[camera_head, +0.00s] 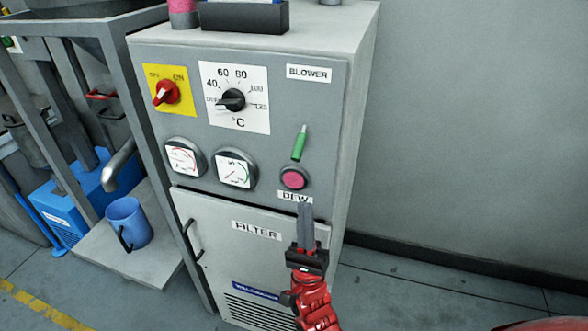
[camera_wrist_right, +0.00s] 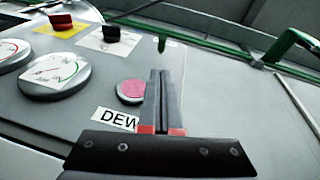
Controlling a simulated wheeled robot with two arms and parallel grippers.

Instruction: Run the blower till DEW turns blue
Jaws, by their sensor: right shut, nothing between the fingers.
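The blower cabinet (camera_head: 285,110) is grey, with a BLOWER label at its upper right. The DEW indicator (camera_head: 293,178) is a round pink disc in a dark rim above the DEW label; it also shows in the right wrist view (camera_wrist_right: 131,90). A green toggle lever (camera_head: 299,143) points up above it. A red rotary switch (camera_head: 165,93) sits on a yellow OFF/ON plate. A black temperature knob (camera_head: 232,100) sits on a white °C dial. My right gripper (camera_head: 305,206) is shut and empty, its fingertips just below the DEW label. My left gripper is not in view.
Two round gauges (camera_head: 235,168) are left of the indicator. Below is the FILTER door (camera_head: 235,255) with a handle at its left. A blue mug (camera_head: 128,222) stands under a spout at the left. Open floor lies right of the cabinet.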

